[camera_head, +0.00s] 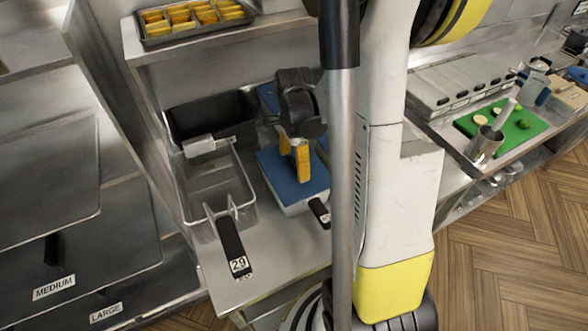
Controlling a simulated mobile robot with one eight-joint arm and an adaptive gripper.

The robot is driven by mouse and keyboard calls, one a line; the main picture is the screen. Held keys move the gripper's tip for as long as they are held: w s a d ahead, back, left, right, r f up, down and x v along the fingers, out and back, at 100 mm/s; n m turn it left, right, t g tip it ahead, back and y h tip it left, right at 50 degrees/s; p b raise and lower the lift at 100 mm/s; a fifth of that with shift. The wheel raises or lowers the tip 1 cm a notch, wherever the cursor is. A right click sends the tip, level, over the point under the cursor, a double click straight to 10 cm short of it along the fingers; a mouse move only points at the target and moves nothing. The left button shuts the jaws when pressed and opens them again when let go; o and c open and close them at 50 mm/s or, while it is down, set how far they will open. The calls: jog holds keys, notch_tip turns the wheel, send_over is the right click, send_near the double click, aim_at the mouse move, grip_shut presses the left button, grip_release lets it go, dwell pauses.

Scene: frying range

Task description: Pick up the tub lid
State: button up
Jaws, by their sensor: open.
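A blue lid (276,171), which I take to be the tub lid, lies flat on a pale, shallow tub on the steel counter. My gripper (296,172) points down over the lid with its yellow fingers open. The fingertips are at or just above the lid; I cannot tell whether they touch it. Part of the lid's right side is hidden behind my arm and a grey pole. Another blue surface (268,97) shows behind my gripper, partly covered by it.
A wire fry basket (215,190) with a black handle (231,243) stands left of the tub. A dark bin (210,116) is behind it. A tray of yellow food (148,36) sits on the shelf above. A green board (520,125) and metal cup (484,146) are at right.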

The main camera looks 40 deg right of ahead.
jog(key=c, duration=1.4)
jog(key=shift+r, duration=0.1)
